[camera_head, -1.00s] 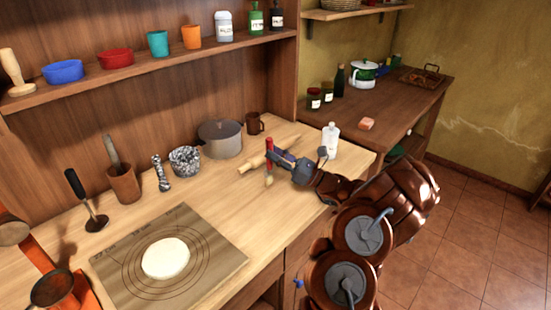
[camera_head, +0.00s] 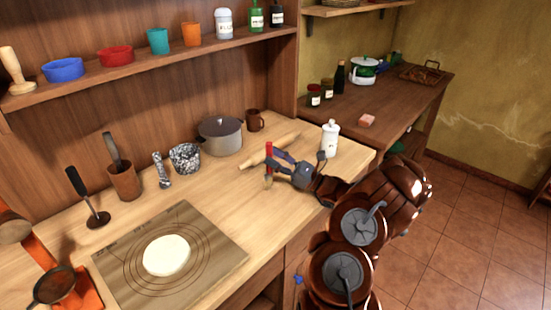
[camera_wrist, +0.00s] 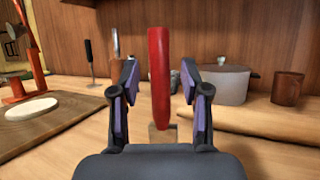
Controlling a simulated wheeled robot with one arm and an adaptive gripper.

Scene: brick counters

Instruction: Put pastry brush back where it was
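The pastry brush (camera_head: 269,158) has a red handle and pale bristles. It is upright, bristles down, at the counter, in front of the rolling pin; I cannot tell for sure whether the bristles bear on the wood. My gripper (camera_head: 276,163) comes in from the right with its fingers spread around the brush. In the wrist view the red handle of the brush (camera_wrist: 159,75) stands between the two fingers of my gripper (camera_wrist: 158,88), with a gap on each side. The bristles are partly hidden there behind the gripper body.
The rolling pin (camera_head: 269,150) lies just behind the brush. A white bottle (camera_head: 329,140) stands to the right, near my arm. A pot (camera_head: 220,138) and a brown mug (camera_head: 254,121) stand at the back. The pastry board with dough (camera_head: 215,265) is front left; bare counter lies between.

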